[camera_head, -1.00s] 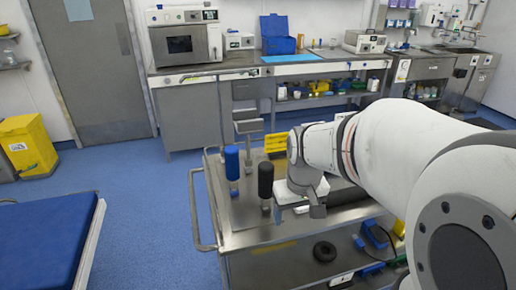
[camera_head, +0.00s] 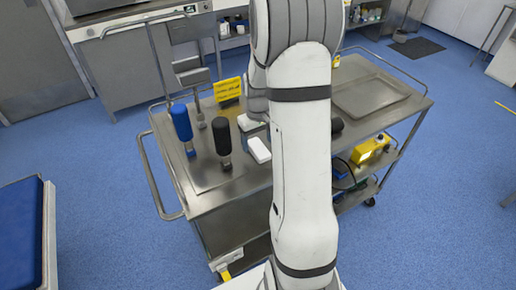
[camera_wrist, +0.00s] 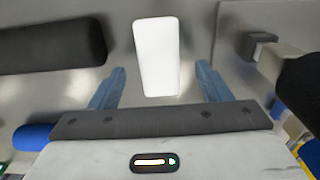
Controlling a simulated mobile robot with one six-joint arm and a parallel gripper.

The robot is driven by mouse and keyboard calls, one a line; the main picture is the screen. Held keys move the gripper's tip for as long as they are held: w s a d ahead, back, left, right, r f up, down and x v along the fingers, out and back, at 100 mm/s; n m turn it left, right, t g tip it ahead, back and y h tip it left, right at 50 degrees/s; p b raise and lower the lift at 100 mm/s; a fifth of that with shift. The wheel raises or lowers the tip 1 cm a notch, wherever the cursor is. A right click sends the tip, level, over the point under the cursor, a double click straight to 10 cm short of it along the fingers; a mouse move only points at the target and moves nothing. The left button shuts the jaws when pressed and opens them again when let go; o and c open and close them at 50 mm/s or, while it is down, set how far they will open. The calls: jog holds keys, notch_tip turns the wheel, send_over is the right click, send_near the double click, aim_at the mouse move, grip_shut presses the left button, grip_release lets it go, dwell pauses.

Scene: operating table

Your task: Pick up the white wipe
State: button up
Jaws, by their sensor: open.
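The white wipe (camera_head: 259,150) looks like a small white block. It lies on the metal cart top (camera_head: 205,180), just left of my arm in the head view. In the wrist view the white wipe (camera_wrist: 157,55) lies ahead between the two blue fingers of my gripper (camera_wrist: 160,70). The fingers are spread, with a gap on each side of the wipe, and nothing is held. The height of the fingers above the wipe is hard to tell. In the head view my arm hides most of the gripper.
A metal tray (camera_head: 370,98) lies at the cart's right. A dark cylinder (camera_wrist: 50,45) lies left in the wrist view.

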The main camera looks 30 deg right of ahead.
aim_at(259, 147)
jog(key=shift+s+d+f, duration=0.1)
jog(key=shift+f, duration=1.45)
jog(key=shift+c, duration=0.3)
jog(key=c, duration=1)
notch_tip(259, 147, up, 10)
